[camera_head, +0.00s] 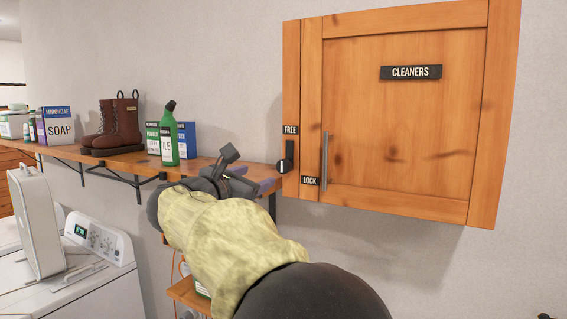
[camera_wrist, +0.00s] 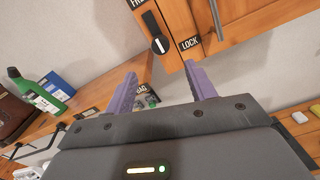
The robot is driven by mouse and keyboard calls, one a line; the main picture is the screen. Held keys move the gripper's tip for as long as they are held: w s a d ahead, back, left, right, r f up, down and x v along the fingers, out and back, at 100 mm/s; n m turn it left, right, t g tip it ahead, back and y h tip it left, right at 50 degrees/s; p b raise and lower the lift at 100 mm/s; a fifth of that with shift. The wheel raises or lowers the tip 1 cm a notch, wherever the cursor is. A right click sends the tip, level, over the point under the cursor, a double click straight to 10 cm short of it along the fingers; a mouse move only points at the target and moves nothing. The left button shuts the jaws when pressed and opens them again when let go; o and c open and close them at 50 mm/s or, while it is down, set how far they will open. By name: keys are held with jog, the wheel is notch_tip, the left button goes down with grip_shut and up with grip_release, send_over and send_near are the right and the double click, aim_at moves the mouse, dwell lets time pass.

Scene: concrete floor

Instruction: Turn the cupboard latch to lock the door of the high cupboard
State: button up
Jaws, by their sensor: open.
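The high cupboard (camera_head: 400,110) is wooden, with a "CLEANERS" sign, and its door looks closed. The black latch (camera_head: 289,150) is on the cupboard's left frame. Its lever points up from a round knob with a white mark, toward the "FREE" label (camera_head: 290,129). The "LOCK" label (camera_head: 310,181) sits lower right of the knob. In the wrist view the latch (camera_wrist: 150,22) is ahead of the fingers. My gripper (camera_wrist: 162,72) is open and empty, its purple fingers apart. In the head view my gripper (camera_head: 258,183) is below and left of the latch, not touching it.
A vertical door handle (camera_head: 325,160) is right of the latch. A wooden shelf (camera_head: 120,160) left of the cupboard carries boots (camera_head: 115,125), a green bottle (camera_head: 169,135) and boxes. A white washing machine (camera_head: 90,290) stands below. The wall under the cupboard is clear.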

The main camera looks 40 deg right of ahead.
aim_at(282, 166)
jog(key=p+x, duration=0.5)
jog(key=x, duration=0.8)
jog(key=shift+w+d+r, duration=0.1)
jog(key=shift+r, duration=0.1)
jog(key=shift+w+d+f, duration=0.15)
jog(key=shift+d, duration=0.3)
jog(key=shift+c, duration=0.2)
jog(key=c, duration=0.9)
